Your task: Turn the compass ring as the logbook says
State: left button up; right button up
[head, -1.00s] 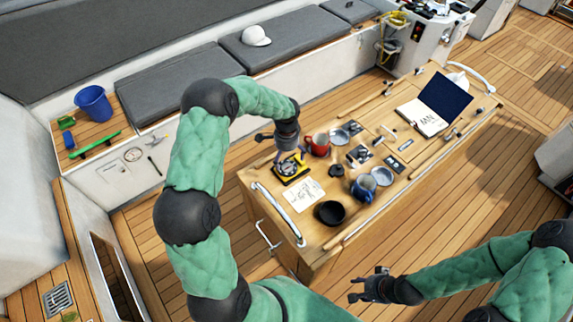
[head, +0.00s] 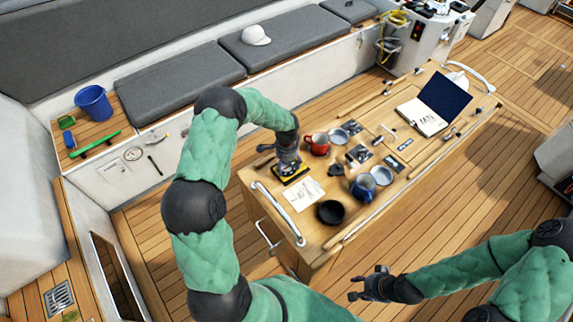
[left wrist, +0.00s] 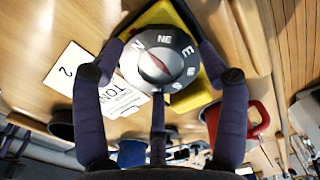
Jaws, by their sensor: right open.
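The compass (head: 291,172) is a yellow box on the table, partly hidden by my left gripper (head: 288,158) in the head view. In the left wrist view its round grey ring (left wrist: 160,60) shows the letters N, NE, E and S and a red needle, with NE at the top. My left gripper's three fingers (left wrist: 160,72) stand around the ring, at its edge; whether they press on it I cannot tell. The open logbook (head: 423,119) lies at the table's far right with handwriting too small to read. My right gripper (head: 368,286) is open and empty, off the table's front side.
A paper sheet (head: 304,194), a black bowl (head: 330,212), a red mug (head: 317,144) and a blue mug (head: 363,187) stand near the compass. The red mug is close behind it. A metal rail (head: 277,214) runs along the table's left end.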

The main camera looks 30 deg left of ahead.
pick_arm(q)
jog(key=shift+s+f+m, duration=0.1)
jog(key=shift+f+m, duration=0.05)
jog(key=shift+m, duration=0.15)
jog(key=shift+m+b, duration=0.35)
jog(key=shift+m, duration=0.25)
jog(key=shift+m+b, duration=0.3)
jog(key=shift+m, duration=0.9)
jog(key=shift+a+m, duration=0.1)
jog(key=shift+m, duration=2.2)
jog(key=o, duration=0.9)
jog(key=shift+o, duration=1.2)
jog(key=shift+w+a, duration=0.1)
jog(key=shift+w, duration=0.1)
